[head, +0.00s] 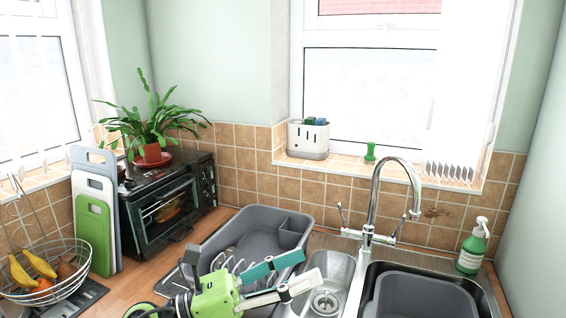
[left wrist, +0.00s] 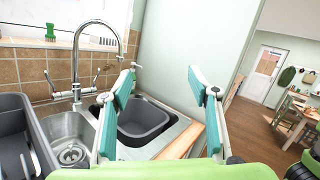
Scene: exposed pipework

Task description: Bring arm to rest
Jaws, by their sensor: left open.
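My left gripper (head: 308,268) is in the lower middle of the head view, with a bright green body and teal finger pads. It is open, and nothing shows between its fingers. In the head view it overlaps the front of the grey dish rack and the small sink bowl. In the left wrist view its two fingers (left wrist: 160,80) stand wide apart, with the wall beyond the gap and the sink's grey basin low between them. My right gripper does not show in either view.
A chrome tap (head: 372,238) rises behind the sink. The dish rack (head: 262,242) stands left of it, and a green soap bottle (head: 472,248) stands right. A black toaster oven (head: 165,208), chopping boards (head: 92,235) and a wire fruit basket (head: 75,265) are farther left. Open floor (left wrist: 250,125) shows at right.

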